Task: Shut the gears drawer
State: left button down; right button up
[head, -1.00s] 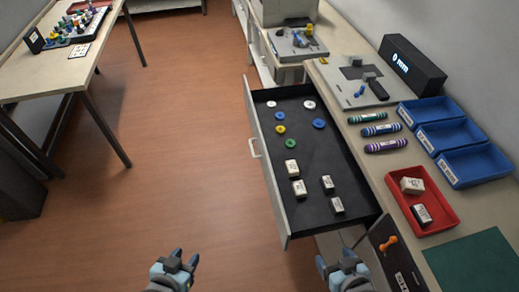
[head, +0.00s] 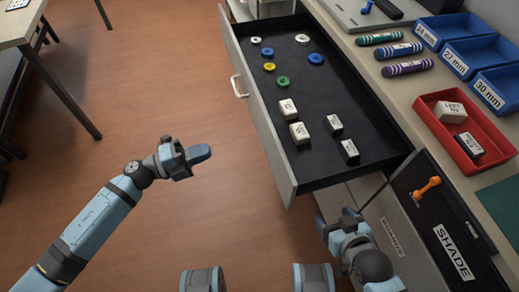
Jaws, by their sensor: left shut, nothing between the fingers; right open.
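The open drawer (head: 282,160) holds several coloured round gears, such as a green one (head: 283,82), and several small white and black labelled blocks (head: 299,133). Its pale front carries a white handle (head: 239,86) on the left side. My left gripper (head: 202,154) is shut and empty, left of the drawer front and apart from it, over the floor. My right gripper (head: 337,218) is open and empty, just below the near end of the drawer in the picture. I cannot tell whether it touches the drawer.
The counter holds a red tray (head: 425,104), blue bins (head: 452,27) and striped cylinders (head: 408,67). A table (head: 18,28) stands far left. Floor left of the drawer is clear.

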pick_arm(q)
jog(key=f+m+g, duration=0.1)
jog(key=f, duration=0.1)
send_near(265, 139)
jog(key=shift+m, duration=0.4)
jog(key=x, duration=0.7)
jog(key=shift+w+f+b, duration=0.15)
jog(key=shift+w+b, duration=0.1)
jog(key=shift+b, duration=0.05)
jog(key=shift+d, duration=0.2)
jog(key=shift+w+d, duration=0.1)
